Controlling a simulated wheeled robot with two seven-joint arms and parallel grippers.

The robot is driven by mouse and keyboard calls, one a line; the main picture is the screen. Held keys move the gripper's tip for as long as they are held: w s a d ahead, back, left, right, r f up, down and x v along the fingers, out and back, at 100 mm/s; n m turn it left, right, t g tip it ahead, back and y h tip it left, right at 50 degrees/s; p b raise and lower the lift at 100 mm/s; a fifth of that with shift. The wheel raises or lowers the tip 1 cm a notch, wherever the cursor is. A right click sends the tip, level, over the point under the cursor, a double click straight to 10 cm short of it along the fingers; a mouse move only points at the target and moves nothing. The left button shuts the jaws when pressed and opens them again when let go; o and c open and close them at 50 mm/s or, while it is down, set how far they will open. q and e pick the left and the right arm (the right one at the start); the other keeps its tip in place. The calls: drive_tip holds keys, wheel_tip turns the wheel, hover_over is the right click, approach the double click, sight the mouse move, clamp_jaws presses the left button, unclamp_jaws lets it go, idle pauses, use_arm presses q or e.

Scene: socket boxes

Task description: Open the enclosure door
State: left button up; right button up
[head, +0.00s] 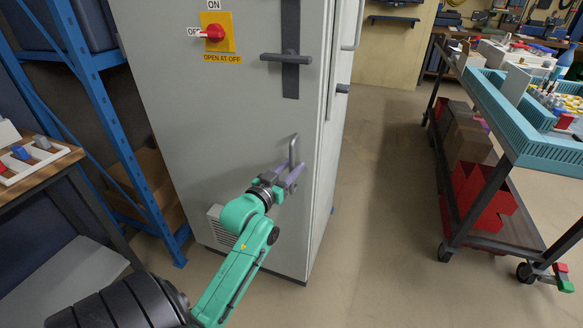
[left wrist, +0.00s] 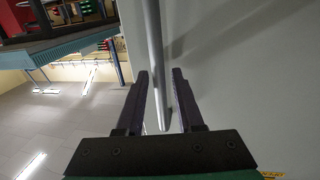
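The grey enclosure (head: 190,125) stands upright, and its front door looks closed. A red rotary switch (head: 215,32) on a yellow plate points left, towards the partly covered "OFF" label. A dark lever handle (head: 287,58) lies level across a black vertical plate. Below it is a grey pull bar (head: 293,150) on the door. My left gripper (head: 290,177) is at the lower part of this bar. In the left wrist view the open fingers (left wrist: 160,76) stand on either side of the pull bar (left wrist: 153,40), with small gaps. My right gripper does not show.
A blue rack (head: 105,110) and a wooden bench (head: 45,170) stand left of the enclosure. A cart (head: 475,185) with a teal crate (head: 545,150) is at the right. The floor (head: 385,220) between enclosure and cart is clear.

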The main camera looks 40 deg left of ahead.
use_arm(q)
clamp_jaws()
idle(1.2)
